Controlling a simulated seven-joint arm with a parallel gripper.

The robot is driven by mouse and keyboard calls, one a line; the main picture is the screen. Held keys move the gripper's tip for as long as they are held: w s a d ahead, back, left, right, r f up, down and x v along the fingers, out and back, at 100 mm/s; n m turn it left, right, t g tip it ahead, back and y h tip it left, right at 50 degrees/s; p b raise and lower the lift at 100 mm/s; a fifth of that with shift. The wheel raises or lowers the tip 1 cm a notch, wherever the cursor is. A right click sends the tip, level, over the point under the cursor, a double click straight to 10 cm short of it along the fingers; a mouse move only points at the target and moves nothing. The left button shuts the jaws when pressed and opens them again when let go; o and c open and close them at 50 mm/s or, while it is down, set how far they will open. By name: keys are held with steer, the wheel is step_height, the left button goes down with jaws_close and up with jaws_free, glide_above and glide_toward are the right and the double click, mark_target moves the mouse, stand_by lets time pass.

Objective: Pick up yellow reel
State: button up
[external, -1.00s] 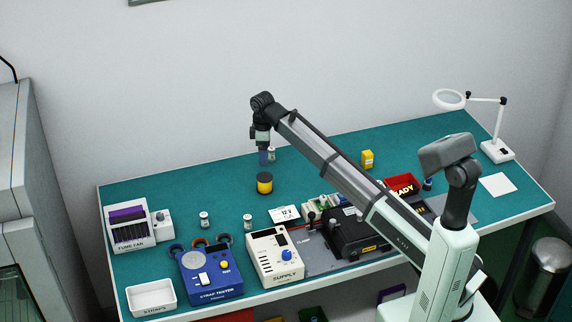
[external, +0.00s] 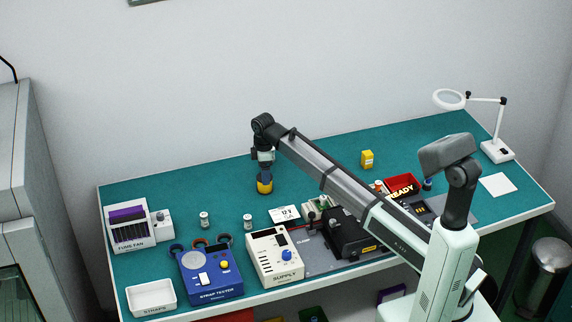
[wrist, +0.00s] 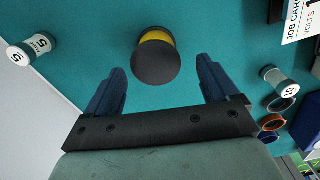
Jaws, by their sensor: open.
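The yellow reel (external: 264,187) stands on the teal bench mat. It is a short yellow cylinder with a dark top. In the wrist view the reel (wrist: 156,58) shows its round dark top and a yellow band, just beyond the fingertips and centred between them. My gripper (wrist: 160,72) has two blue fingers spread apart, with nothing between them. In the external view my gripper (external: 264,174) is directly over the reel and overlaps its top, so the exact height gap is hidden.
A job card (external: 284,214), supply box (external: 275,258) and strap tester (external: 210,275) lie nearer the front. The mat left of the reel is clear.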

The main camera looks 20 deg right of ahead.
steer(key=shift+w+f, duration=0.15)
steer(key=shift+f, duration=1.15)
steer(key=shift+w+f, duration=0.1)
steer(key=shift+f, duration=1.2)
steer(key=c, duration=1.2)
